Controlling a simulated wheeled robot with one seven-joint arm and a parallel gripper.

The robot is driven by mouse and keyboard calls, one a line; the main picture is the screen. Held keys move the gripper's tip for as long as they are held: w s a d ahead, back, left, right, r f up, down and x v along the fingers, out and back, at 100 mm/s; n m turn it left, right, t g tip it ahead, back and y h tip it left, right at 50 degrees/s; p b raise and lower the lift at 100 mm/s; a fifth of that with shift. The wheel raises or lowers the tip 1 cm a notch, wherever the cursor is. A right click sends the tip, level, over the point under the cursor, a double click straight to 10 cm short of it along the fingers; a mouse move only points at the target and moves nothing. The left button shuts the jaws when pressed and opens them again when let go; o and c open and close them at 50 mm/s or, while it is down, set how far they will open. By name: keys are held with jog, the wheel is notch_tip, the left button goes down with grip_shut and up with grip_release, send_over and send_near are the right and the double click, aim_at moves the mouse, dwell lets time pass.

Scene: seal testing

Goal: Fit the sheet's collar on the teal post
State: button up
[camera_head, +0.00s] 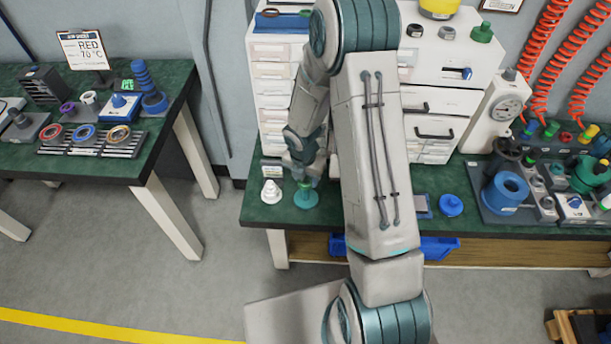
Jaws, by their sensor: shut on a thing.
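The sheet (85,49) stands at the back of the left table and reads "RED 70 °C". On the rack (133,149) in front of it lie a red ring (51,132), a blue ring (83,132) and a copper-coloured ring (119,133). The teal post (306,197) stands on the right bench near its front left corner. My gripper (304,177) is directly above the post's base, pointing down. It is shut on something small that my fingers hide. I cannot tell whether that thing is touching the post.
A white cone-shaped piece (271,192) stands just left of the post. White drawer units (433,100) rise behind. A blue round piece (450,205) and a grey tray (493,213) of fittings lie to the right. A floor gap separates the bench from the left table (160,125).

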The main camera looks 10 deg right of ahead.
jog(key=shift+f+b, duration=0.3)
jog(key=shift+f, duration=0.1)
dwell(0.3)
jog(key=o, duration=1.2)
notch_tip(320, 180, up, 7)
jog(key=p, duration=0.6)
